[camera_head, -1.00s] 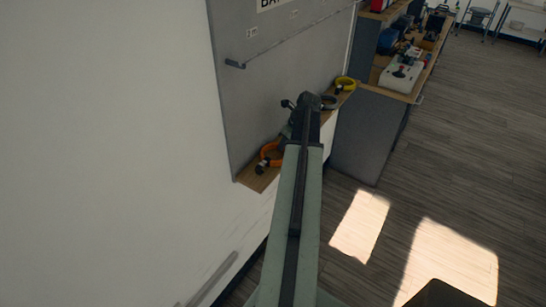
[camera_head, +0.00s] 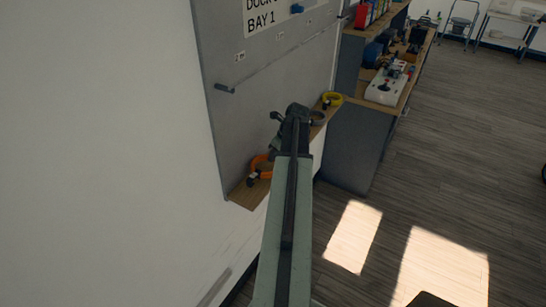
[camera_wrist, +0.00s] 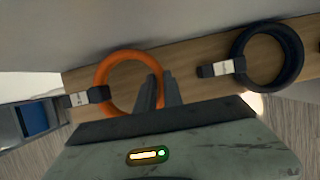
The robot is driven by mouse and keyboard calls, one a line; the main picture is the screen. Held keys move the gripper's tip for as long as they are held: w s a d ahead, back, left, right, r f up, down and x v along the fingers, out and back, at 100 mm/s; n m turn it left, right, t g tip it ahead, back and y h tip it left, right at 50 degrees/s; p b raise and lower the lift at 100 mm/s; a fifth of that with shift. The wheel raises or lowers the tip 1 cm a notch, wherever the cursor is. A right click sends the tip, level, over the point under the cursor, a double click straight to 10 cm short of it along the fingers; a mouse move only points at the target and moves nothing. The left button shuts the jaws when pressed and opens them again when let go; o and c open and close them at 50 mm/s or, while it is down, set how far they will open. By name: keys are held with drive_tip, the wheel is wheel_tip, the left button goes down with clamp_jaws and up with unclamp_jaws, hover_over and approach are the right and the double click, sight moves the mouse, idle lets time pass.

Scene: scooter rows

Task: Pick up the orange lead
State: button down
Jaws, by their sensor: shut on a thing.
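The orange lead (camera_wrist: 128,57) is a coiled ring with a dark, white-labelled connector, lying on a narrow wooden shelf (camera_wrist: 195,60). In the head view the orange lead (camera_head: 264,175) is at the near end of the shelf, partly hidden by my arm. My gripper (camera_wrist: 164,88) is shut on the right side of the ring in the wrist view. The lead still appears to lie on or very close to the shelf. In the head view my fingertips are hidden behind my arm.
A dark blue coiled lead (camera_wrist: 238,52) lies to the right on the shelf in the wrist view. A grey lead (camera_head: 318,117) and a yellow lead (camera_head: 332,99) are farther along. A grey wall board (camera_head: 240,120) rises behind. A grey cabinet (camera_head: 352,145) stands beyond; the floor at right is clear.

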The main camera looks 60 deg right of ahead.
drive_tip(key=s+a+r, duration=0.2)
drive_tip(key=s+a, duration=0.1)
drive_tip(key=s, duration=1.2)
drive_tip(key=shift+s+a+p, duration=0.2)
drive_tip(key=shift+s+p, duration=0.15)
drive_tip(key=shift+p, duration=0.05)
drive_tip(key=w+d, duration=0.1)
drive_tip(key=w, duration=0.3)
drive_tip(key=w+d+f+b, duration=0.1)
drive_tip(key=w, duration=0.4)
drive_tip(key=w+d, duration=0.1)
drive_tip(key=w, duration=0.3)
drive_tip(key=shift+w+f, duration=0.15)
drive_tip(key=shift+w, duration=0.05)
drive_tip(key=w, duration=0.2)
drive_tip(key=shift+w+d+f+b, duration=0.2)
drive_tip(key=shift+w+d+b, duration=0.1)
drive_tip(key=shift+w+b, duration=0.05)
drive_tip(key=f+b, duration=0.3)
drive_tip(key=shift+s+a+f, duration=0.1)
drive_tip(key=shift+s+f, duration=0.1)
drive_tip(key=shift+f, duration=0.05)
drive_tip(key=shift+r, duration=0.25)
